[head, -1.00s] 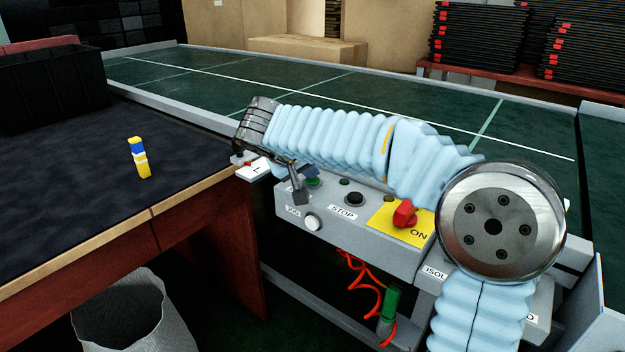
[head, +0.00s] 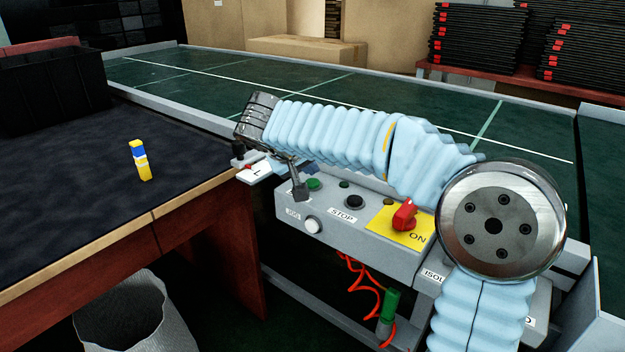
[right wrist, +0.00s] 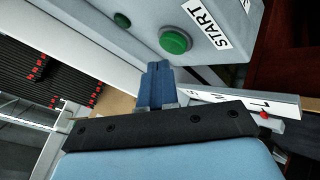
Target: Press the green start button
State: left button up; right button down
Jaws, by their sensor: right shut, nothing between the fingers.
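The green start button (head: 314,184) is on the sloped grey control box (head: 340,238). In the right wrist view the round green button (right wrist: 175,41) sits beside a START label (right wrist: 208,27). My right gripper's blue fingers (right wrist: 157,72) are together and empty, with their tips close to the button but apart from it in the picture. In the head view my right gripper (head: 311,170) is partly hidden behind my wrist parts, just above the button. The START label is mostly covered there. My left gripper is not in view.
The box also has a black STOP button (head: 354,202), a white button (head: 312,225) and a red switch (head: 404,214) on a yellow plate. The green conveyor (head: 420,125) lies behind. A dark table (head: 70,200) with a blue-yellow object (head: 139,160) is at left.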

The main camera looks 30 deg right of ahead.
aim_at(309, 183)
jog(key=shift+r, duration=0.1)
notch_tip(309, 183, up, 5)
jog(key=p, duration=0.4)
dwell(0.8)
